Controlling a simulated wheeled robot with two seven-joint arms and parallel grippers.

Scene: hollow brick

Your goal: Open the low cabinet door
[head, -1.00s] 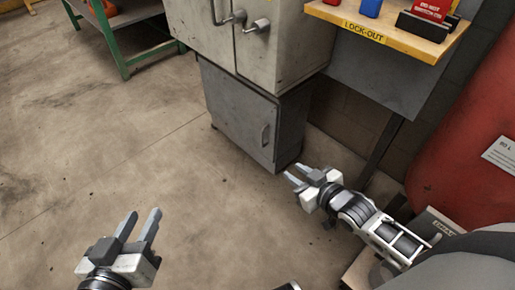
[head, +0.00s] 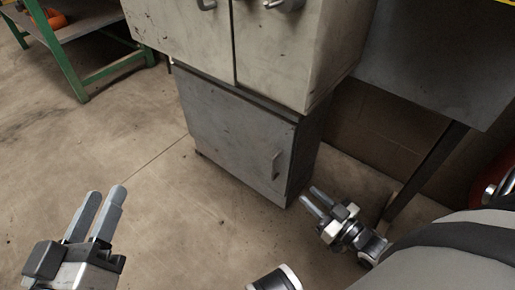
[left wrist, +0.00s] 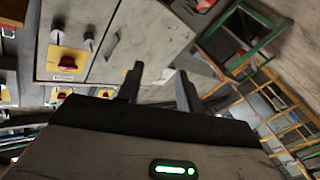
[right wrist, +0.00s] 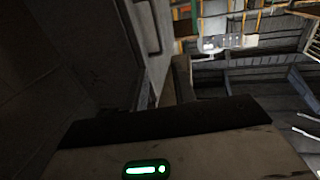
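The low cabinet (head: 225,135) is grey and stands on the floor below a larger pale cabinet. Its door looks shut in the head view, with a slim upright bar handle (head: 276,165) near the door's right edge. My right gripper (head: 308,194) is open and empty, low, to the right of and below the handle, apart from it. The right wrist view shows a dark surface close at left and a paler panel with a bar handle (right wrist: 157,28) beyond the fingers. My left gripper (head: 104,193) is open and empty, well left of the cabinet.
The pale upper cabinet (head: 290,55) overhangs the low one. A green-framed bench (head: 65,65) stands at the far left. A dark slanted post (head: 428,170) is to the right. The floor (head: 170,215) between my grippers is clear.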

